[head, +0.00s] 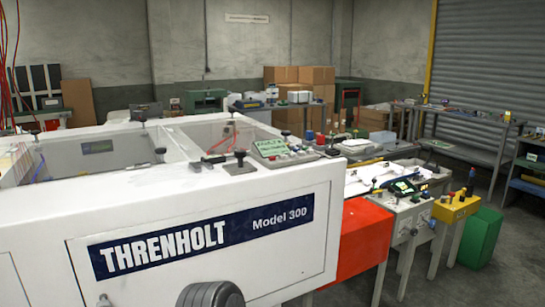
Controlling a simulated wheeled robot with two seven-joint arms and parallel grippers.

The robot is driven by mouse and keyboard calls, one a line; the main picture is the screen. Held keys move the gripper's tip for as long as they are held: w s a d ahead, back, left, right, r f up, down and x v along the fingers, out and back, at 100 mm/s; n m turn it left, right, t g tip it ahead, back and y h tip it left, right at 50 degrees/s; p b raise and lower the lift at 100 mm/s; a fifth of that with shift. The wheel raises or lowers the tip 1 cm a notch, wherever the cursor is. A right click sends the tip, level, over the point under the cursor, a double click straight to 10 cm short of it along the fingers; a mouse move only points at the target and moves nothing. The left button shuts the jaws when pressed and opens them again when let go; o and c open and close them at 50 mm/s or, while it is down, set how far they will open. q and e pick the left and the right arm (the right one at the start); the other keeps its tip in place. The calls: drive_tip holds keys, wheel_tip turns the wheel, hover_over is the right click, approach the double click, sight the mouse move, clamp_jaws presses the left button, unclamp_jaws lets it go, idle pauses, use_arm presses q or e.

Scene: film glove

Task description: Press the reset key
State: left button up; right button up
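A white machine (255,245) marked "THRENHOLT Model 300" fills the lower left of the head view. On its top right sits a control panel (270,149) with a lit green display and several small buttons. A second small unit with a green display (401,188) stands farther right, on a grey cabinet (408,222). Lettering on the keys is too small to read, so I cannot tell which one is the reset key. Neither of my grippers is in view.
A dark round part (210,294) shows at the machine's lower front edge. An orange-red box (364,238), a yellow unit (456,207) and a green bin (480,237) stand to the right. Cardboard boxes (300,75) are stacked behind. Bare floor lies at the right.

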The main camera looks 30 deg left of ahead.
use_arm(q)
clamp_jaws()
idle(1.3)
